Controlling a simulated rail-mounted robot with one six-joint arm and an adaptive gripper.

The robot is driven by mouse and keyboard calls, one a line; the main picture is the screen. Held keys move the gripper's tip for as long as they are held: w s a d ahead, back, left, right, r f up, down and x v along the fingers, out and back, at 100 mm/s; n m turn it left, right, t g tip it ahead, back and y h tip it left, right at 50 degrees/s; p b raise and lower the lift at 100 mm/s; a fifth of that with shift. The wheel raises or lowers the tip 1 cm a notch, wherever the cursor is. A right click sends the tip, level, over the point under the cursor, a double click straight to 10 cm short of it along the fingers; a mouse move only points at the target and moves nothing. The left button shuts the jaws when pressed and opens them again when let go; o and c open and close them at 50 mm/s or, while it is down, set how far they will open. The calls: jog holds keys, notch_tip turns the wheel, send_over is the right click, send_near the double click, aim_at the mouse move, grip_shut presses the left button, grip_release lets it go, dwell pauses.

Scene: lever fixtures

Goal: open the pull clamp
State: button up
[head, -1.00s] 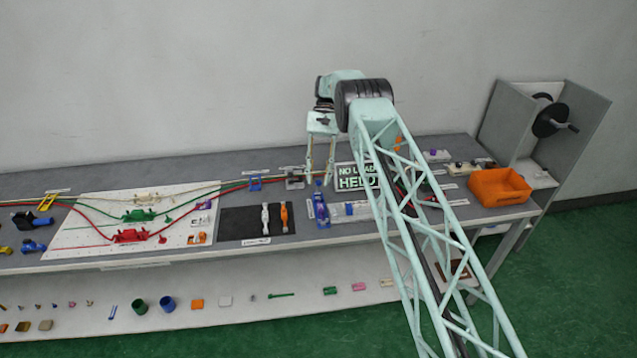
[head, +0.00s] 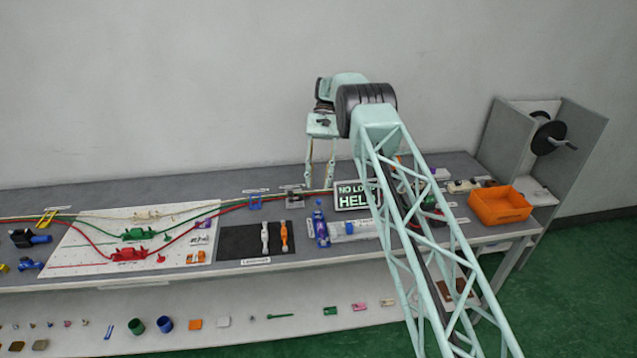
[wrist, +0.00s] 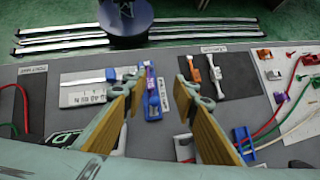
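A blue fixture with a purple part stands on the bench in the head view (head: 320,228); this upright piece may be the pull clamp, but I cannot read its label. It also shows in the wrist view (wrist: 153,103), between my fingers and nearer the left one. My gripper (head: 319,188) is over the bench, behind this fixture in the head view. In the wrist view my gripper (wrist: 161,70) has its two tan fingers wide apart with nothing between the pads. The left finger partly covers the fixture's left side.
A black mat (head: 236,243) with white and orange handles lies left of the fixture. A lit sign (head: 356,196) stands close right of my gripper. A white board (head: 100,222) with red and green clamps and cables is farther left. An orange bin (head: 500,205) sits at right.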

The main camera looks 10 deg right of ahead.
aim_at(318, 208)
jog(key=shift+w+f+p, duration=0.1)
jog(key=shift+w+p, duration=0.05)
jog(key=shift+p, duration=0.15)
jog(key=shift+w+a+f+n+t+h+p, duration=0.2)
jog(key=shift+w+n+t+h+p, duration=0.15)
jog(key=shift+t+p, duration=0.4)
jog(key=n+t+h+p, duration=0.1)
jog(key=p, duration=0.1)
jog(key=n+t+h+p, duration=0.1)
jog(key=t+p, duration=0.1)
jog(key=shift+w+d+r+t, duration=0.15)
jog(key=shift+r+t, duration=0.05)
jog(key=shift+t, duration=0.05)
jog(key=shift+s+a+r+n+t+h+p, duration=0.15)
jog(key=shift+s+r+n+t+p, duration=0.05)
jog(key=shift+r+n+t+p, duration=0.45)
jog(key=shift+s+a+r+n+t+h+p, duration=0.1)
jog(key=shift+s+a+r+n+t+p, duration=0.15)
jog(key=shift+n+t+p, duration=0.3)
jog(key=shift+d, duration=0.1)
jog(key=shift+f, duration=0.1)
jog(key=shift+w+d+f+p, duration=0.15)
jog(key=shift+f+p, duration=0.2)
jog(key=shift+f, duration=1.9)
jog(key=shift+s+d+f+p, duration=0.1)
jog(key=shift+f+p, duration=0.2)
jog(key=shift+f, duration=1.95)
jog(key=shift+w+d+f+p, duration=0.15)
jog(key=shift+f+p, duration=0.2)
jog(key=shift+f, duration=1.9)
